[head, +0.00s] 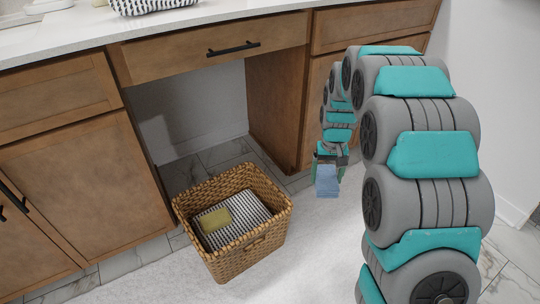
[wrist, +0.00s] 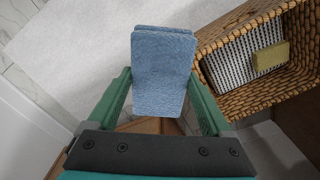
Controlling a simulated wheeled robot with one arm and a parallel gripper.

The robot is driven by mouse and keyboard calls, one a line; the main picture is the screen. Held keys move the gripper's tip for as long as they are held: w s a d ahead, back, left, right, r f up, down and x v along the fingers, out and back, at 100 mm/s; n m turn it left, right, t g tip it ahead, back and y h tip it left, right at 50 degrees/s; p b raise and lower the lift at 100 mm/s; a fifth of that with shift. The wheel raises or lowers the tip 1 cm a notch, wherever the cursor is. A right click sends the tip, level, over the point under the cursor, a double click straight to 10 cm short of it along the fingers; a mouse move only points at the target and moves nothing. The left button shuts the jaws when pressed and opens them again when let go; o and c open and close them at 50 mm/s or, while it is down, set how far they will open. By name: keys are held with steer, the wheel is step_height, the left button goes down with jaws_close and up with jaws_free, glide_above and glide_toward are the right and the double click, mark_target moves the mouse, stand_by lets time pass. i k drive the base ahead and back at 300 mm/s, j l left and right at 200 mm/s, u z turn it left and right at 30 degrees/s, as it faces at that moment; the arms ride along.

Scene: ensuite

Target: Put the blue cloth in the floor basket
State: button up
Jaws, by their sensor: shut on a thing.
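The blue cloth (wrist: 162,75) is folded and held between the two green fingers of my gripper (wrist: 162,95) in the wrist view. In the head view the cloth (head: 327,181) hangs below my gripper (head: 328,168), above the floor. The floor basket (head: 263,243) is woven wicker and stands open on the light rug, to the left of my gripper. Inside the basket are a black-and-white striped cloth (head: 248,211) and a yellow-green block, perhaps a sponge (head: 215,219).
A wooden vanity (head: 70,190) with a white counter (head: 170,22) stands behind the basket, with an open knee space in its middle. A patterned black-and-white item (head: 150,5) lies on the counter. The rug (head: 320,250) around the basket's front is clear.

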mark_target(245, 219)
steer(key=i+l, duration=0.2)
steer(key=u, duration=0.4)
steer(key=l+u, duration=0.15)
steer(key=u, duration=0.25)
steer(key=l+u, duration=0.1)
steer(key=u, duration=0.3)
steer(key=i+l+u, duration=0.1)
steer(key=u, duration=0.35)
